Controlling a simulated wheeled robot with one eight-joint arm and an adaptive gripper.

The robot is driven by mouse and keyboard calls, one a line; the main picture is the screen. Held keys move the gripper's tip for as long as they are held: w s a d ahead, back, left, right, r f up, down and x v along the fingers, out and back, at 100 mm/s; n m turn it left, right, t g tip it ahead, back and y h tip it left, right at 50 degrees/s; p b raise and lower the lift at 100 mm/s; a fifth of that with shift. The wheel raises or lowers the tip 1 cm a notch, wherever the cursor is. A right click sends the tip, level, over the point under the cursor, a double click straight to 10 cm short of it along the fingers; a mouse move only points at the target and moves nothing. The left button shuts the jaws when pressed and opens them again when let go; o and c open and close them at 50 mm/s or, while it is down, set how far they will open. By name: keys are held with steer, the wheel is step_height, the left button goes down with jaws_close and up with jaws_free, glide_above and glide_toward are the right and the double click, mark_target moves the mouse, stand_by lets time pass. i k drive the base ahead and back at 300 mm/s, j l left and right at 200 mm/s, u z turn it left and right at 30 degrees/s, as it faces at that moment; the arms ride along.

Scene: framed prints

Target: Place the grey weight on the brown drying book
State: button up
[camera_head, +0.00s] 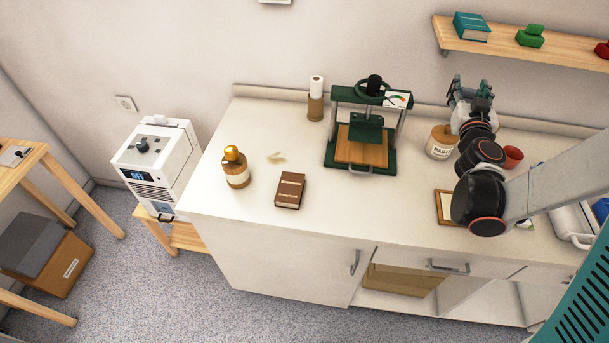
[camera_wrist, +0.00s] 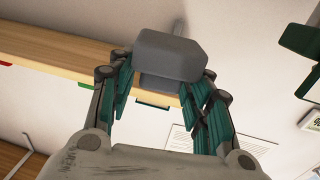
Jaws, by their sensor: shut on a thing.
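The brown drying book (camera_head: 289,191) lies closed and flat on the white counter, left of the green press, with nothing on it. My gripper (camera_head: 467,90) is raised in front of the wall, beneath the wooden shelf and right of the press. In the wrist view my gripper (camera_wrist: 166,88) is shut on the grey weight (camera_wrist: 170,54), a block with bevelled edges at the fingertips. In the head view I cannot make the weight out clearly at the gripper.
The green press (camera_head: 362,128) stands between my gripper and the book. An amber bottle (camera_head: 236,168) stands left of the book, and a labelled jar (camera_head: 441,142) right of the press. The wall shelf (camera_head: 500,45) is close to my gripper.

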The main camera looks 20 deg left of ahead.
mark_target(291, 185)
steer(key=k+j+z, duration=0.1)
steer(key=j+z, duration=0.2)
steer(key=z, duration=0.15)
steer(key=k+j+z, duration=0.15)
steer(key=z, duration=0.35)
steer(key=k+j+z, duration=0.2)
steer(key=z, duration=0.25)
steer(key=k+j+z, duration=0.2)
steer(key=z, duration=0.3)
steer(key=k+j+z, duration=0.25)
steer(key=z, duration=0.15)
steer(key=k+j+z, duration=0.1)
steer(key=k+z, duration=0.65)
steer(key=k+j+u, duration=0.75)
steer(key=j, duration=0.2)
steer(key=j+u, duration=0.35)
steer(key=j, duration=0.15)
steer(key=j+u, duration=0.3)
steer(key=j, duration=0.25)
steer(key=k, duration=0.05)
